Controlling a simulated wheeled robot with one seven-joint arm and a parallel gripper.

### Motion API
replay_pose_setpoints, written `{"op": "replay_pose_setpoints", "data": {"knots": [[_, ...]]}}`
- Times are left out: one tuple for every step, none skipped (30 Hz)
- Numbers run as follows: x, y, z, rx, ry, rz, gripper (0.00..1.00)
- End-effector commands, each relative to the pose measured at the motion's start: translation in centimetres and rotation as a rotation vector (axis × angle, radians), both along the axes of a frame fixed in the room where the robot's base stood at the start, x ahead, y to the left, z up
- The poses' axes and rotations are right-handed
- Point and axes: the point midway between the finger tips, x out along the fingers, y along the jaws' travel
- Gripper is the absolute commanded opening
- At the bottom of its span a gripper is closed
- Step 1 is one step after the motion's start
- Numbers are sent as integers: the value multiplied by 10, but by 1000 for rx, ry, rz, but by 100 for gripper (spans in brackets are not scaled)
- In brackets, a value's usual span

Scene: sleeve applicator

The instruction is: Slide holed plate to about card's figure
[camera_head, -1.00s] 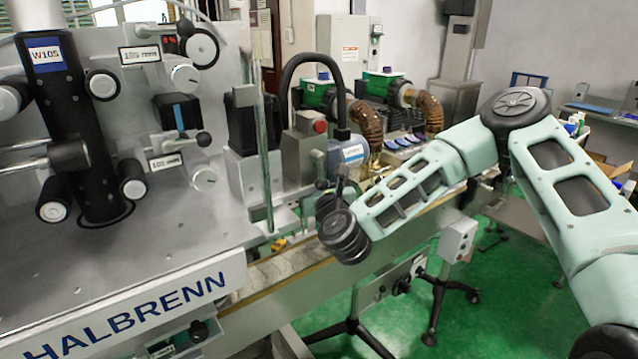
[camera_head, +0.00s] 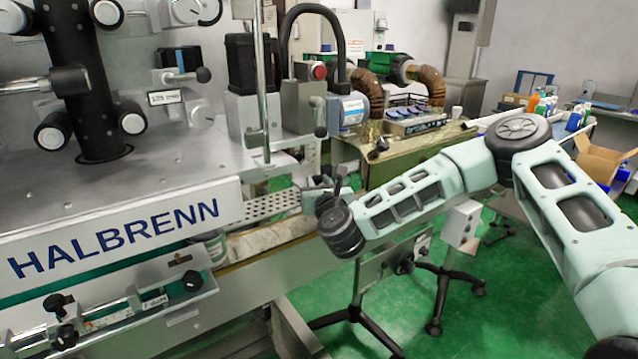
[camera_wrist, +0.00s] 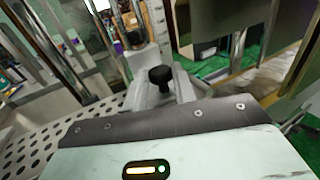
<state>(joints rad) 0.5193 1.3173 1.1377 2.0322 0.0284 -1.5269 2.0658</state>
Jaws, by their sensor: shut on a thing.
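The holed plate (camera_head: 268,207) is a pale metal strip with rows of holes, level beside the conveyor in the head view. It also shows at the left of the wrist view (camera_wrist: 38,145). My gripper (camera_head: 322,192) is at the plate's right end. In the wrist view my gripper (camera_wrist: 160,92) is shut around a black knob (camera_wrist: 160,76) on a grey mount; the exact contact is hard to see. A small white card (camera_head: 165,97) is on the machine panel and another (camera_head: 155,300) on the lower rail; their print is too small to read surely.
A vertical scale (camera_wrist: 159,25) stands beyond the knob. A chrome post (camera_head: 261,90) and a grey-blue motor unit (camera_head: 345,110) stand close behind the plate. The HALBRENN housing (camera_head: 120,238) is left of it.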

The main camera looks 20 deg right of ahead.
Motion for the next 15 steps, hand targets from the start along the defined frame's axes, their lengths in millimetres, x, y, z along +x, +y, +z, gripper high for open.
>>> {"op": "replay_pose_setpoints", "data": {"knots": [[-1, 0, 0, 0, 2, 1, 0], [-1, 0, 0, 0, 2, 1, 0], [-1, 0, 0, 0, 2, 1, 0], [-1, 0, 1, 0, 1, 1, 0], [-1, 0, 1, 0, 1, 1, 0], [-1, 0, 1, 1, 1, 1, 32], [-1, 0, 1, 1, 0, 1, 41], [0, 0, 1, 1, 0, 0, 47], [0, 0, 1, 1, 0, 0, 47], [0, 0, 1, 1, -1, 0, 47], [0, 0, 1, 1, -1, 0, 47], [0, 0, 2, 1, -1, 0, 47], [0, 0, 2, 1, -1, 0, 47], [0, 0, 2, 1, -1, 0, 47], [0, 0, 2, 1, -1, 0, 47]]}}
